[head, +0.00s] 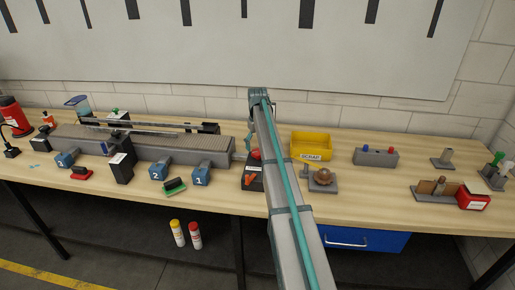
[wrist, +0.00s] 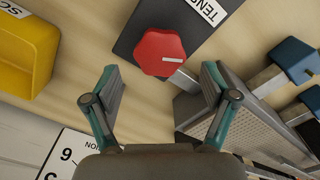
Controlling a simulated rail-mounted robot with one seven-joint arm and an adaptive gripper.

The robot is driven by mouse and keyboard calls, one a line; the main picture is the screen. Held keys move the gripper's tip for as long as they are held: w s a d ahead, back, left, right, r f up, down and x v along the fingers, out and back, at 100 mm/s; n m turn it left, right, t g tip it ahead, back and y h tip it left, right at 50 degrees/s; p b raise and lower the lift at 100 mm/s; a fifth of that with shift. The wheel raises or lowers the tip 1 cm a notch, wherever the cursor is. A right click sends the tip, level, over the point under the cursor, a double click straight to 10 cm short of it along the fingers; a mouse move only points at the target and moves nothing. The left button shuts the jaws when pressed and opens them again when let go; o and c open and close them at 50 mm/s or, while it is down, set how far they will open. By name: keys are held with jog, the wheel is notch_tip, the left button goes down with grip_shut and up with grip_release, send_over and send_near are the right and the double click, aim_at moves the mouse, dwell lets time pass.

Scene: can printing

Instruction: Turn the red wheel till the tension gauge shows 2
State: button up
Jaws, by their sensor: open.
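The red wheel (wrist: 162,52) is a six-sided knob with a white line mark that points right in the wrist view. It sits on a dark block (wrist: 130,38) labelled "TENS…", the rest cut off. In the head view the wheel (head: 254,155) shows just left of my arm. In the wrist view a white panel (wrist: 62,158) at bottom left shows an upside-down digit and part of a word, probably the tension gauge. Its needle is out of view.
A yellow scrap bin (head: 311,146) stands right of my arm, and its edge shows in the wrist view (wrist: 30,45). A grey machine bed (head: 185,150) with blue clamps (head: 201,174) lies left of the wheel. A grey box with buttons (head: 376,157) stands farther right.

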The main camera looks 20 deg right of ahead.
aim_at(258, 151)
jog(key=shift+f+p, duration=0.35)
jog(key=shift+f, duration=1.35)
jog(key=c, duration=1.2)
jog(key=shift+o, duration=0.2)
jog(key=shift+m, duration=0.3)
jog(key=m+b, duration=0.2)
jog(key=m, duration=0.3)
jog(key=shift+d, duration=0.1)
jog(key=m+b, duration=0.1)
jog(key=m, duration=0.5)
